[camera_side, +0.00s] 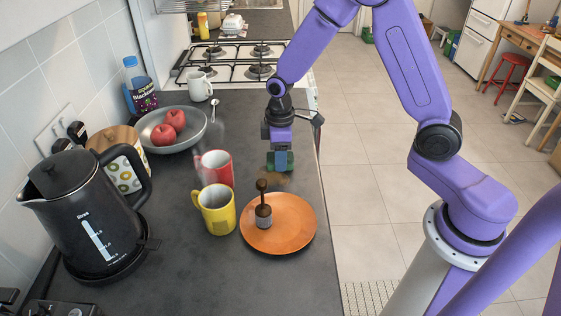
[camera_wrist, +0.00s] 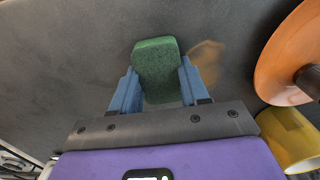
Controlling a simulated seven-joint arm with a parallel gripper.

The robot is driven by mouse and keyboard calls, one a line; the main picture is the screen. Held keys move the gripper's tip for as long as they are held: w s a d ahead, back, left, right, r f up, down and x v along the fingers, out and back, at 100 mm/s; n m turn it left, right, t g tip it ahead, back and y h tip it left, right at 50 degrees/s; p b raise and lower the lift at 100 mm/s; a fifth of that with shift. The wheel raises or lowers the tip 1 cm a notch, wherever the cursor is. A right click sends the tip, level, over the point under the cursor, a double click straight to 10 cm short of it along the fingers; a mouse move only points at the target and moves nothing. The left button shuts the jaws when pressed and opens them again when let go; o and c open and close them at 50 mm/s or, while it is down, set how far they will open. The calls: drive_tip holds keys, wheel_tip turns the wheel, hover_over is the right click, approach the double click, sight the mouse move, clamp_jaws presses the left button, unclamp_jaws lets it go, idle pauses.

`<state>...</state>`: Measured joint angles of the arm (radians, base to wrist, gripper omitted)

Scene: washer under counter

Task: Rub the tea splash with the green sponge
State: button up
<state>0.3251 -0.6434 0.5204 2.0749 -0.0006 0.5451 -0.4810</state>
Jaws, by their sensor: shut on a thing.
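My gripper (camera_side: 280,160) points down over the dark counter, with its blue fingers shut on the green sponge (camera_wrist: 158,68). In the side view the sponge (camera_side: 271,161) shows only partly between the fingers, low over the counter. The tea splash (camera_side: 272,181) is a brownish patch on the counter, just in front of the sponge and behind the orange plate. In the wrist view the splash (camera_wrist: 207,62) lies just right of the sponge. I cannot tell whether the sponge touches the counter.
An orange plate (camera_side: 290,225) with a dark-handled tool (camera_side: 263,212) is close to the splash. A yellow mug (camera_side: 217,210) and a red mug (camera_side: 217,167) stand left. Counter edge lies right.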

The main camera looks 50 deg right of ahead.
sight(268, 154)
drive_tip(key=shift+w+d, duration=0.3)
drive_tip(key=shift+d, duration=0.05)
drive_tip(key=shift+w+a+f, duration=0.1)
drive_tip(key=shift+w+a, duration=0.45)
drive_tip(key=shift+a, duration=0.1)
drive_tip(key=shift+s+a, duration=2.7)
drive_tip(key=shift+w+a, duration=0.4)
drive_tip(key=shift+a, duration=0.15)
drive_tip(key=shift+w, duration=0.3)
drive_tip(key=shift+w+d, duration=2.65)
drive_tip(key=shift+d, duration=0.15)
drive_tip(key=shift+s+a+r, duration=0.1)
drive_tip(key=shift+a+r, duration=0.05)
drive_tip(key=shift+r, duration=3.9)
